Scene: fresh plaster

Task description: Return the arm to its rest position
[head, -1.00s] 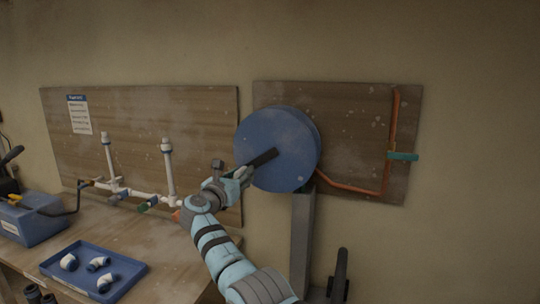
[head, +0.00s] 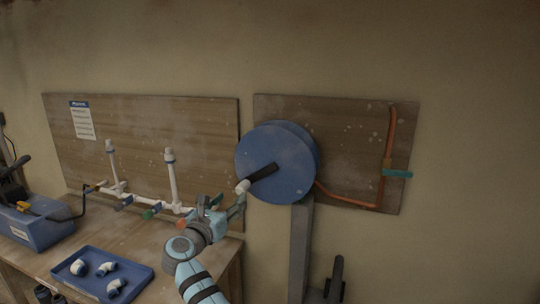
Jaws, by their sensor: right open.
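My right gripper (head: 229,204) is open, just below and left of a white crank knob (head: 242,187). The knob sits at the end of a black crank arm (head: 263,173) on the face of a large blue wheel or reel (head: 284,150). The fingers look empty and apart from the knob, though the gap is small and hard to judge. My right arm (head: 195,278) reaches up from the bottom of the view, over the right end of the workbench. My left gripper does not show.
A workbench (head: 118,228) carries a blue tray (head: 142,282) of white fittings and a blue toolbox (head: 38,234). White pipes (head: 170,178) with valves stand close left of my gripper. A grey post (head: 301,245) supports the wheel.

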